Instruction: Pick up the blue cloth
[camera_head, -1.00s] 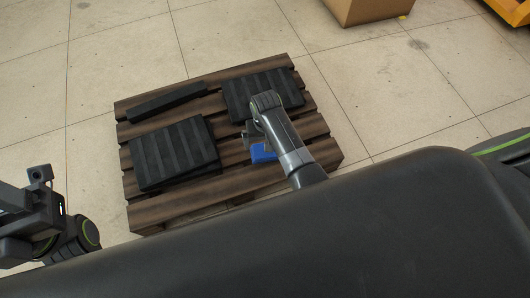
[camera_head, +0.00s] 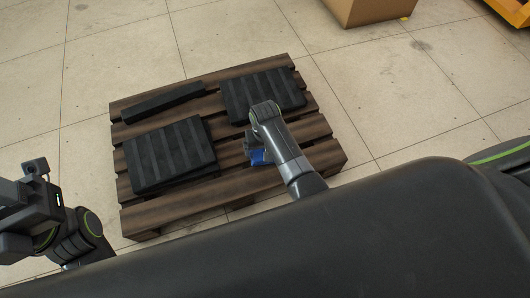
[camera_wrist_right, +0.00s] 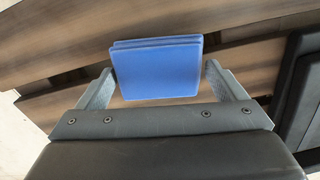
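The blue cloth (camera_head: 259,157), a folded-looking square, lies at the wooden pallet (camera_head: 180,214), partly hidden under my right arm in the head view. In the right wrist view the blue cloth (camera_wrist_right: 157,70) shows between the two fingers. My right gripper (camera_wrist_right: 161,78) is open, with a gap between the cloth and each finger. In the head view my right gripper (camera_head: 252,143) is small and mostly hidden by its own arm. My left gripper (camera_head: 36,198) is at the far left, away from the pallet; its fingers cannot be made out clearly.
Two black ribbed pads (camera_head: 170,153) (camera_head: 263,94) and a narrow black bar (camera_head: 163,102) lie on the pallet. A cardboard box (camera_head: 378,8) stands at the back right. The tiled floor around the pallet is clear.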

